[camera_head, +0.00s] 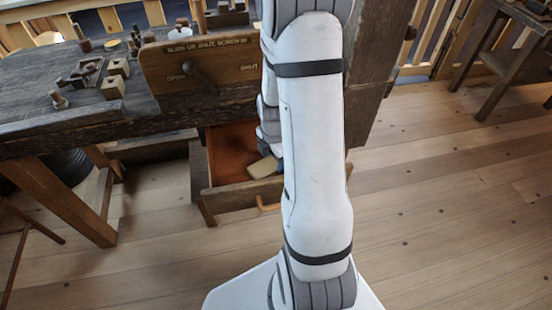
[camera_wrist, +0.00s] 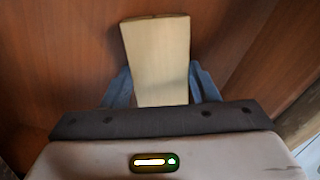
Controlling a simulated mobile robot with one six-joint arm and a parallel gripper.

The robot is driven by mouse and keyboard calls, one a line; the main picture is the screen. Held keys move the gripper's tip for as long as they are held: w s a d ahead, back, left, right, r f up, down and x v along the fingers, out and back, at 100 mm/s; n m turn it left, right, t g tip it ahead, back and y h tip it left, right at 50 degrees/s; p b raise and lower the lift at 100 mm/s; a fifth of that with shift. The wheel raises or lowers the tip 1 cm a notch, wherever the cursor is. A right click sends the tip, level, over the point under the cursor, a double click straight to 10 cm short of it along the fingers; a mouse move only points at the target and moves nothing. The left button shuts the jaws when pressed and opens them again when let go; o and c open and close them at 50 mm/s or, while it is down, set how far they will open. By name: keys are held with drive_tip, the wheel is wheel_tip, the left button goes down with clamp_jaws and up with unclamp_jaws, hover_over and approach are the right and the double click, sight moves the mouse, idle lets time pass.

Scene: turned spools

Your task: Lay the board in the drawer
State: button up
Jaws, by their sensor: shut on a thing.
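The board (camera_wrist: 158,55) is a pale wooden piece. In the wrist view it lies between the two blue-grey fingers of my gripper (camera_wrist: 161,88), which is shut on it. Behind it is the reddish-brown wood of the drawer's inside. In the head view the board (camera_head: 264,168) shows as a pale block inside the open drawer (camera_head: 232,199), near its front wall. My arm hides the gripper's fingertips there and the drawer's right part. I cannot tell whether the board touches the drawer's floor.
The dark workbench (camera_head: 60,125) stands above the drawer, with small turned pieces and wooden blocks (camera_head: 114,87) on it. A wooden panel (camera_head: 196,66) with a lever and lettering stands at its front edge. The plank floor (camera_head: 450,210) is clear at right.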

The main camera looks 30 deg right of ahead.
sight(274, 162)
drive_tip(key=shift+f, duration=0.1)
drive_tip(key=shift+f, duration=0.15)
drive_tip(key=o, duration=1)
wheel_tip(274, 162, up, 12)
drive_tip(key=r+p, duration=0.1)
drive_tip(key=p, duration=0.1)
drive_tip(key=s+a+r+m+t, duration=0.2)
drive_tip(key=s+a+r+m, duration=0.9)
drive_tip(key=m, duration=0.8)
drive_tip(key=shift+s+a, duration=0.4)
drive_tip(key=shift+a, duration=0.15)
